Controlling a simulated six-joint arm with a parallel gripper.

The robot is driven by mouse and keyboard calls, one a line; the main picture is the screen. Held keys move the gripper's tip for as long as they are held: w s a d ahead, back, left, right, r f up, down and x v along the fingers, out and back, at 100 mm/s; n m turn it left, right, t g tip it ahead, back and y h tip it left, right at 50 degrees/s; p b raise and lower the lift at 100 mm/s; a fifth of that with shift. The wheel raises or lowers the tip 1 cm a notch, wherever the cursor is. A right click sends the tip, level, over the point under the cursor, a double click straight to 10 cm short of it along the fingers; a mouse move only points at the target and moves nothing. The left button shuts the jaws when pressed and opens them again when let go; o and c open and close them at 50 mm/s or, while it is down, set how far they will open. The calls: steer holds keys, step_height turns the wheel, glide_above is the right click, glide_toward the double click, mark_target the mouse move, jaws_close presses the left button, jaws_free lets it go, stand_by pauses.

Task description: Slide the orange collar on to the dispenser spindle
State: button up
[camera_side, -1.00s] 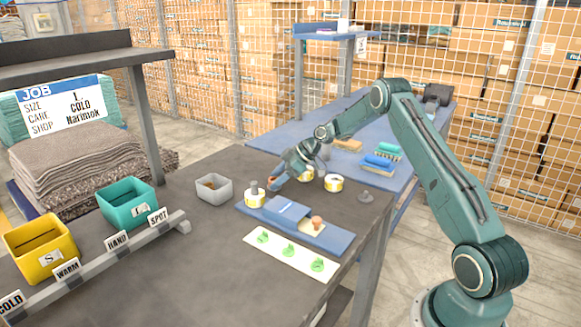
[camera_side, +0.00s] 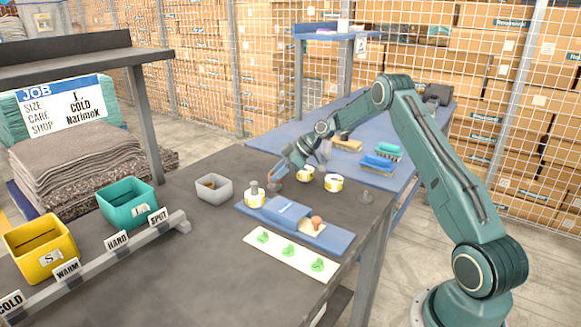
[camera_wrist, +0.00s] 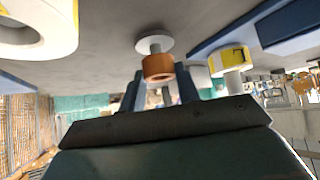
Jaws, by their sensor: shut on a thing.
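The orange collar (camera_wrist: 158,68) is a short ring in the wrist view. My gripper (camera_wrist: 160,78) is shut on it, one finger each side. In the side view my gripper (camera_side: 277,171) points down above the table, and the collar shows only as a small orange patch. A pale post (camera_wrist: 154,47) on a round grey disc (camera_wrist: 154,42) lines up with the collar; I cannot tell whether the collar is around the post or apart from it. The disc (camera_side: 275,184) lies just below my gripper. Another grey post stands on a disc (camera_side: 366,197) at the right edge.
A yellow-and-white roll with a grey post (camera_side: 255,200) is just left of my gripper. Two more rolls (camera_side: 334,183) (camera_side: 305,173) stand to its right. A blue tray (camera_side: 328,238), a grey bin (camera_side: 214,189) and a pale stamped card (camera_side: 290,252) are nearby. Open table lies front left.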

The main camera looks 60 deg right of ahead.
step_height(320, 180, up, 18)
steer(key=shift+r, duration=0.15)
stand_by(0.3)
stand_by(0.5)
steer(key=s+a+f+n+g+y, duration=0.1)
steer(key=a+f+n+g+y, duration=0.2)
steer(key=a, duration=0.8)
step_height(320, 180, down, 2)
steer(key=n, duration=0.3)
steer(key=shift+s+f+g, duration=0.25)
steer(key=shift+s+g, duration=0.05)
steer(key=shift+g, duration=0.1)
steer(key=shift+f, duration=0.2)
steer(key=shift+f, duration=2.65)
steer(key=shift+f, duration=2.05)
